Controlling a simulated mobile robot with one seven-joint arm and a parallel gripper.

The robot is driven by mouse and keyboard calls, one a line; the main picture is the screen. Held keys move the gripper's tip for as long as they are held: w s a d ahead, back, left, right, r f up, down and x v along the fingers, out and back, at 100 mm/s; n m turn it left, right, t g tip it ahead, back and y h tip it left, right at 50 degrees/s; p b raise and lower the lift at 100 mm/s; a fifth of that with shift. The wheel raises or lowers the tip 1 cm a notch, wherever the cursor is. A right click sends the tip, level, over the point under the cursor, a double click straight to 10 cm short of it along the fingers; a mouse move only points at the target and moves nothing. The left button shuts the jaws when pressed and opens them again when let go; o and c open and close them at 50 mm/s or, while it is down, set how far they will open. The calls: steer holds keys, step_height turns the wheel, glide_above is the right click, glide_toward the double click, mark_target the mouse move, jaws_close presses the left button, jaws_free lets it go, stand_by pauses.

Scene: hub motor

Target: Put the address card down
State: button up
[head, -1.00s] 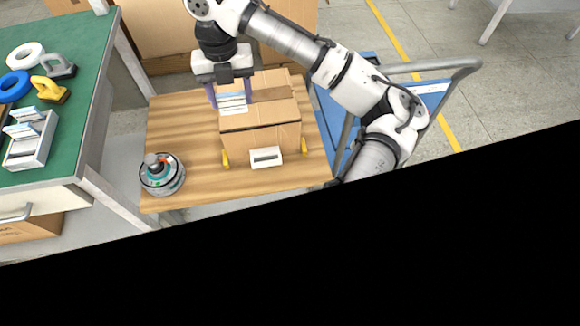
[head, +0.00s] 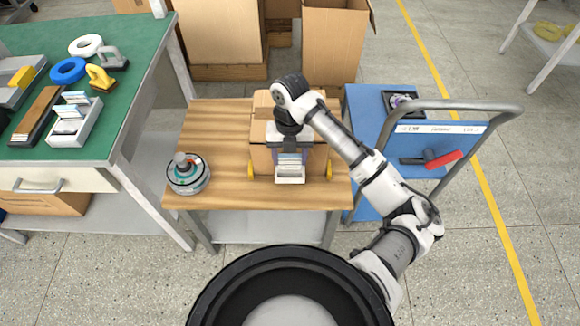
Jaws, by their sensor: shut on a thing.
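The address card (head: 290,160), white with a blue band, is held upright between the fingers of my gripper (head: 290,152). My gripper points down at the front side of the cardboard box (head: 261,153) and is shut on the card. A small white holder (head: 290,178) is at the front of the box, just below the card in the picture. I cannot tell whether the card touches the holder. My gripper hides part of the box front.
The box stands on a wooden table (head: 222,134) with a round motor hub (head: 187,174) at its left. Yellow clips (head: 251,170) flank the box. A green bench (head: 138,68) with a white card rack (head: 78,119) is left. A blue trolley (head: 366,112) is right.

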mark_target(290, 169)
steer(key=shift+f, duration=2.75)
steer(key=shift+f, duration=0.15)
steer(key=o, duration=0.9)
steer(key=shift+o, duration=0.2)
step_height(290, 169, up, 12)
steer(key=w, duration=0.1)
steer(key=shift+w, duration=0.25)
